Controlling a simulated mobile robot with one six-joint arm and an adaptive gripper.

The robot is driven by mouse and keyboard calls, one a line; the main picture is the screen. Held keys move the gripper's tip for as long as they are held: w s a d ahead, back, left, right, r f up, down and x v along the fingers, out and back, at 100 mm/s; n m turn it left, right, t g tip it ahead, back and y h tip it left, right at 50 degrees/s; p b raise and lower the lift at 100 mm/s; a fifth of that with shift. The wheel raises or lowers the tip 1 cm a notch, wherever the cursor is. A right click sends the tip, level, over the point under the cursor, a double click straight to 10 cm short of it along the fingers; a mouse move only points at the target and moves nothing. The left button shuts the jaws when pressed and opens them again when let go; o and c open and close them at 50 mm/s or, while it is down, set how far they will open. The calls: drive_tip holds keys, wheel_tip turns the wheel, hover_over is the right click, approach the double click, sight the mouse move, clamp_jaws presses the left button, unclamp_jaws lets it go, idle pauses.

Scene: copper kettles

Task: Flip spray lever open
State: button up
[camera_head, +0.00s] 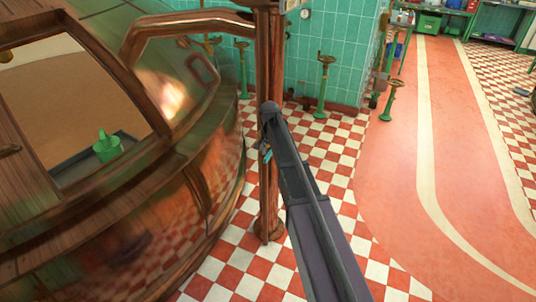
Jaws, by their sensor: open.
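No spray lever can be made out for certain. A small teal piece (266,153) shows beside the copper post (268,205), just left of my dark arm. It is too small to tell whether it is a lever or part of my wrist. My arm reaches up from the bottom right, and its rounded end lies in front of the post. My gripper's fingers cannot be made out. Whether the arm touches the post cannot be told.
A large copper kettle (130,235) fills the left, with a green container (106,147) seen through its opening. A copper pipe (185,24) joins it to the post. Green valve stands (322,88) stand at the back. Checkered floor (325,150) and a red walkway (400,180) are clear at right.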

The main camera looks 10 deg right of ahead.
clamp_jaws()
drive_tip(key=shift+a, duration=0.3)
drive_tip(key=shift+d, duration=0.15)
drive_tip(key=shift+r, duration=0.1)
